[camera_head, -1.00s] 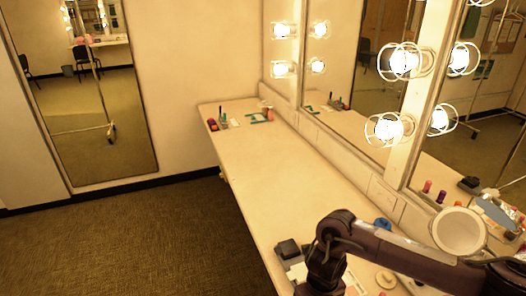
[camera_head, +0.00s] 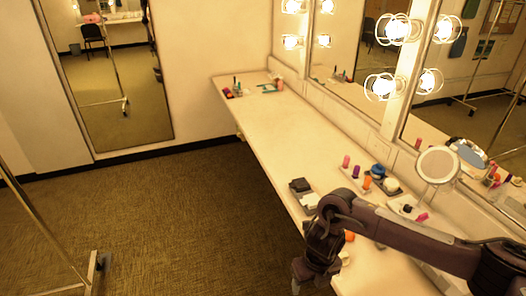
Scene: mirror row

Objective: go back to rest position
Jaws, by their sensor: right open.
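My right arm comes in from the right edge over the long cream counter (camera_head: 270,140). Its dark gripper (camera_head: 312,278) points down at the counter's front edge, low in the picture. The gripper is open, and I see nothing between its fingers. My left gripper is not in view.
A small black box (camera_head: 300,185) lies on the counter just behind my right gripper. Bottles (camera_head: 356,172), a round mirror (camera_head: 437,165) and small trays stand along the wall mirrors at right. A metal rack (camera_head: 45,225) stands at left. The carpet (camera_head: 180,210) between is clear.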

